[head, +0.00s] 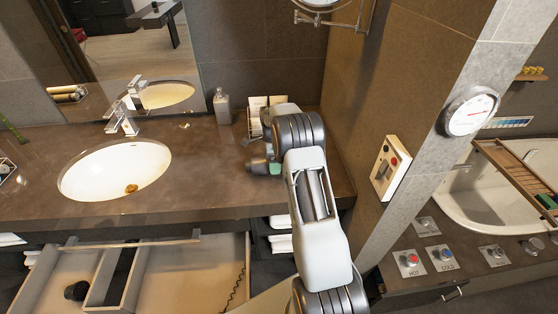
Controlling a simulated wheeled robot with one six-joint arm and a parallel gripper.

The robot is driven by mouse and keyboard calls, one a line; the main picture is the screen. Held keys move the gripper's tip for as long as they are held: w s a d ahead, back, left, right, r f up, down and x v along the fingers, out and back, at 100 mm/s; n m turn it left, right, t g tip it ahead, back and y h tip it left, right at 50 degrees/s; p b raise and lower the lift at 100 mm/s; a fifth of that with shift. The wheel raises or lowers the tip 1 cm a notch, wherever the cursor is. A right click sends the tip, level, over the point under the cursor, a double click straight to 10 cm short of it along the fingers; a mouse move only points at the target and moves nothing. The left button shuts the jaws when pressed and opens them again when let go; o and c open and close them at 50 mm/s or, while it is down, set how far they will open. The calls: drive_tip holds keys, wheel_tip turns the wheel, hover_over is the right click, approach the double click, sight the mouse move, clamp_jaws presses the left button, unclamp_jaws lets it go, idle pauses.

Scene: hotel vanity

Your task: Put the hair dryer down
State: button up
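My arm reaches up over the right part of the brown counter (200,190). Its far end bends down beside the wall. A dark grey rounded piece with a green part (262,164) shows just left of my arm, low over the counter. I cannot tell whether it is part of my wrist, my gripper or the hair dryer. My gripper's fingertips are hidden, so I cannot tell open from shut. I cannot make out a hair dryer for sure. A dark coiled cord (236,288) lies in the open drawer (190,275) below the counter.
The drawer stands open with a divider and a black round object (76,290) at left. A white sink (115,170) with a chrome tap (122,118) is set in the counter. A soap bottle (222,107) and a card holder (257,112) stand at the back. Counter between sink and arm is clear.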

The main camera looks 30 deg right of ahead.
drive_tip(key=shift+r, duration=0.1)
drive_tip(key=c, duration=1.1)
